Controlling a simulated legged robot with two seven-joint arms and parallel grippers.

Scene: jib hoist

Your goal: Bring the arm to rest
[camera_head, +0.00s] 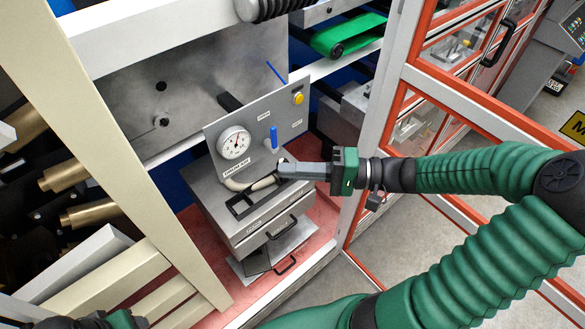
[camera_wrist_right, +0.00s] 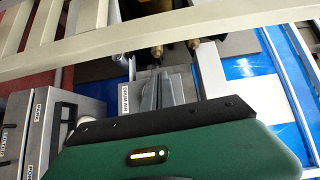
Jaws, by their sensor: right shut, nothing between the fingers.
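My right arm, green and ribbed, comes in from the right in the head view. My right gripper (camera_head: 281,170) is shut and empty, its grey fingers pointing left in front of a grey control panel (camera_head: 262,118). The fingers lie close to a hose below the panel; I cannot tell whether they touch. In the wrist view the closed fingers (camera_wrist_right: 160,78) point away past the green housing. At the bottom left of the head view, a black and green part that appears to be my left gripper (camera_head: 120,319) is cut off by the edge; its fingers cannot be made out.
The panel carries a round gauge (camera_head: 234,143), a blue lever (camera_head: 273,137) and a yellow button (camera_head: 298,98). Below it stands a grey drawer box (camera_head: 262,213). A cream beam (camera_head: 112,150) stands left, and an orange-framed door (camera_head: 440,86) stands right, near my arm.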

